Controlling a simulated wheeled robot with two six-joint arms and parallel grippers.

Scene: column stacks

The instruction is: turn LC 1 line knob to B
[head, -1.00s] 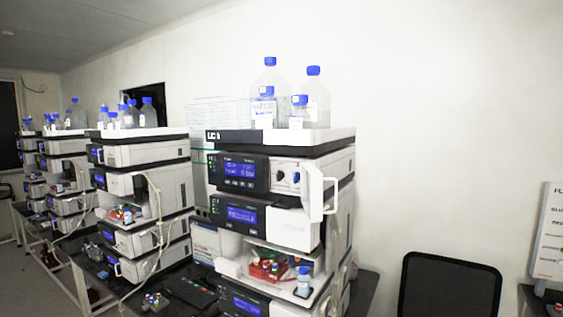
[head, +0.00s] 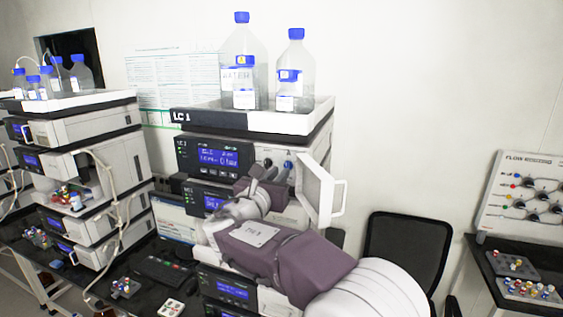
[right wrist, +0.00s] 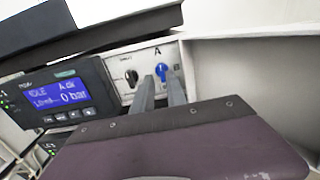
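The LC 1 stack (head: 255,118) stands mid-picture in the head view. Its panel carries a blue knob (head: 288,163) under a small letter A, clear in the right wrist view (right wrist: 162,72); it looks roughly upright, towards the A. A dark knob (right wrist: 131,77) sits left of it. I cannot read a B mark. My right gripper (head: 262,174) is in front of the panel, fingers pointing at it. In the right wrist view the two fingers (right wrist: 158,80) are apart with nothing between them, and the blue knob shows just beyond the tips. My left gripper is out of view.
A white door (head: 318,190) with a handle stands open just right of the knobs. Bottles (head: 243,75) stand on the stack's top tray. A display unit (head: 215,157) is left of the knobs. Another stack (head: 85,150) is at left, a chair (head: 408,245) at right.

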